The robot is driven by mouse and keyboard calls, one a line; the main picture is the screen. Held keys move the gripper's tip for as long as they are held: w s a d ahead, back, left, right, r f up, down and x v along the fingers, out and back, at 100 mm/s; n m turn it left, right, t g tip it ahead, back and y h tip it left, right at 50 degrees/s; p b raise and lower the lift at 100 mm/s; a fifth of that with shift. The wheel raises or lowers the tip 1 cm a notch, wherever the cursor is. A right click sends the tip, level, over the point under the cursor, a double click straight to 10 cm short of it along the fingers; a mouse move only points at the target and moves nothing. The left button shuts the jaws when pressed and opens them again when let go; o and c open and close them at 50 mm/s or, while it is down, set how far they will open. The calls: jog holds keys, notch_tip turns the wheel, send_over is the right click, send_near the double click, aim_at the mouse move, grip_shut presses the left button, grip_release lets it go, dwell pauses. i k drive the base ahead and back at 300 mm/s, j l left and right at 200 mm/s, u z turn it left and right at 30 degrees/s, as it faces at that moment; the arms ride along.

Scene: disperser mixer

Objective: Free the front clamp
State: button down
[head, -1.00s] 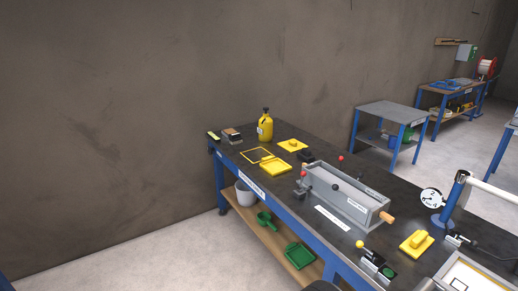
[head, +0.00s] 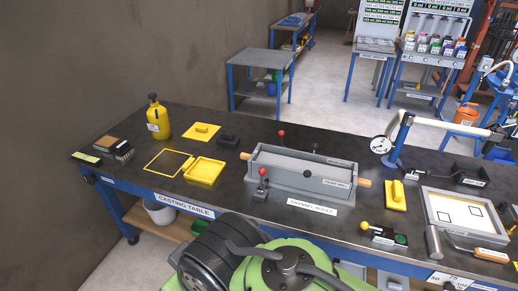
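The channel mould (head: 290,180) is a long grey open box on the dark casting table, with a labelled front wall and back wall. The front clamp (head: 262,184) is a small dark clamp with a red ball on an upright lever, at the left end of the mould's near side. I cannot tell how firmly it bears on the wall. A second red-balled lever (head: 281,136) stands upright at the far side. My gripper is not in view; a green and black part of my own body fills the bottom centre.
Wooden rod ends (head: 364,183) stick out at the mould's ends. A yellow tray (head: 205,171), a yellow bottle (head: 156,118) and a brush (head: 123,150) are left. A yellow float (head: 396,196), a yellow-knobbed device (head: 378,233) and a dial gauge (head: 380,145) are right.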

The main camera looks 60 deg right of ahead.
aim_at(261, 172)
jog(key=i+l+z, duration=0.2)
jog(key=i+l, duration=0.15)
jog(key=i, duration=0.15)
jog(key=i+l+z, duration=0.15)
jog(key=i+l, duration=0.15)
jog(key=i, duration=0.2)
